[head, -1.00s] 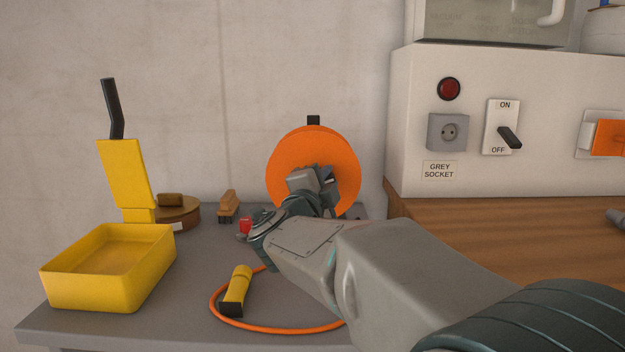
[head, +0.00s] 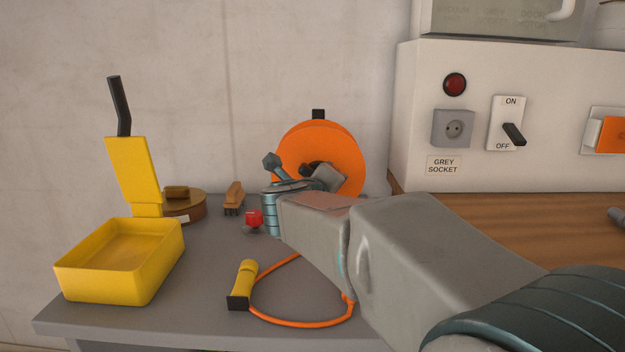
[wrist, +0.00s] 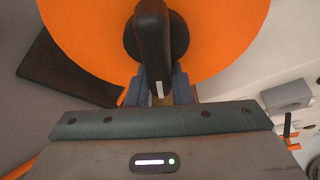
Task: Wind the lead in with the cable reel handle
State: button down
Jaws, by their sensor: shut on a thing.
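The cable reel (head: 325,140) is a large orange disc standing at the back of the grey bench. Its black handle (wrist: 152,40) sticks out toward the wrist camera from a dark hub. My gripper (wrist: 160,92) is shut on the handle; in the head view the gripper (head: 316,173) is in front of the disc's lower middle, partly hidden by my own arm. The orange lead (head: 300,324) lies in a loop on the bench, and my arm hides part of it. A yellow connector (head: 244,280) with a black end lies at the loop's left side.
A brush (head: 234,198) and a red knob (head: 254,217) sit left of my wrist. A white panel (head: 430,75) with socket and switch stands right.

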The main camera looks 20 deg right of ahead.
jog(key=m, duration=0.1)
jog(key=m+y, duration=0.1)
jog(key=y+p, duration=0.1)
jog(key=shift+w+a+f+m, duration=0.1)
jog(key=shift+a+f+m, duration=0.2)
jog(key=shift+m, duration=0.1)
jog(key=shift+w+a+f+m+t+y+p, duration=0.15)
jog(key=shift+a+m+y+p, duration=0.1)
jog(key=shift+m+y, duration=0.25)
jog(key=shift+a+f+m+t+y+p, duration=0.15)
jog(key=shift+m+y+p, duration=0.15)
jog(key=shift+m, duration=0.4)
jog(key=shift+w+a+r+m+t+y+b, duration=0.4)
jog(key=shift+m+t+y+b, duration=0.7)
jog(key=shift+m, duration=1.55)
jog(key=shift+w+a+r+m+t+y+b, duration=0.1)
jog(key=shift+a+r+m+t+y+b, duration=0.7)
jog(key=shift+m, duration=1.9)
jog(key=shift+w+a+r+m+t+y+b, duration=0.15)
jog(key=shift+a+m+t+y+b, duration=0.25)
jog(key=shift+m+t+y+b, duration=1.6)
jog(key=shift+m+g+h+p, duration=0.5)
jog(key=shift+m+g+p, duration=0.25)
jog(key=shift+g+p, duration=0.15)
jog(key=c, duration=1.3)
grip_release()
